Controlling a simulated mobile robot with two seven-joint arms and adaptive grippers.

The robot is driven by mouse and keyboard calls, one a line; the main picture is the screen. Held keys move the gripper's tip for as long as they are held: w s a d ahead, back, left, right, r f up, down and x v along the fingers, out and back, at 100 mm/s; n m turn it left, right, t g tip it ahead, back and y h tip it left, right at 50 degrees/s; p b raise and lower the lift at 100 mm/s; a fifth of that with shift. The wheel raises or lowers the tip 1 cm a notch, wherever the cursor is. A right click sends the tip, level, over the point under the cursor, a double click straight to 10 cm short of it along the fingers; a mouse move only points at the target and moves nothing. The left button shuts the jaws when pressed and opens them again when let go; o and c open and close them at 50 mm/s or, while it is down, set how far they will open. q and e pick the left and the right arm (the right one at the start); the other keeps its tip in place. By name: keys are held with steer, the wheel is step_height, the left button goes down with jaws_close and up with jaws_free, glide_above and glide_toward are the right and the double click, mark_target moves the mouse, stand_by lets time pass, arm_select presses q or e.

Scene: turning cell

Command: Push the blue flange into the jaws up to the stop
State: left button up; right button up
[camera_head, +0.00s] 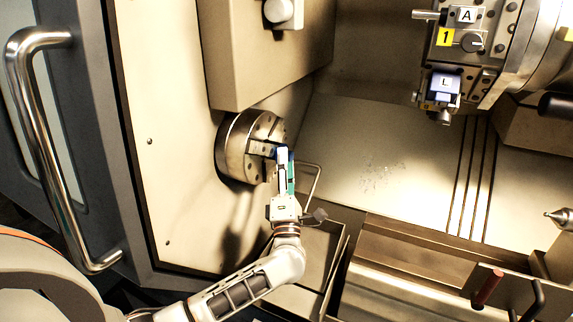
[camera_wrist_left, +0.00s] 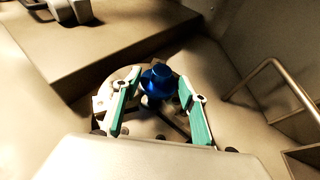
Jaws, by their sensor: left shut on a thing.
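The blue flange (camera_head: 281,154) is at the front of the lathe chuck (camera_head: 236,148), close to its jaws. In the left wrist view the flange (camera_wrist_left: 157,82) shows as a round blue part with a narrower raised boss, between the two green-padded fingers. My left gripper (camera_head: 284,168) is shut on the flange, with its fingers pointing at the chuck face. The chuck (camera_wrist_left: 103,104) lies behind the flange in the wrist view. The contact between flange, jaws and stop is hidden, so I cannot tell how deep it sits. My right gripper is not in view.
A bent metal rod (camera_head: 316,172) stands just right of my left gripper. A beige housing (camera_head: 262,62) overhangs the chuck. The tool turret (camera_head: 490,45) is at upper right, and a pointed centre (camera_head: 560,217) at far right. The sloped floor between them is clear.

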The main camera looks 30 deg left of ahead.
arm_select(q)
steer(key=shift+a, duration=0.3)
steer(key=o, duration=1.5)
steer(key=shift+a, duration=0.1)
steer(key=c, duration=0.5)
steer(key=shift+d, duration=0.2)
steer(key=shift+w+d, duration=0.15)
steer(key=shift+d, duration=3)
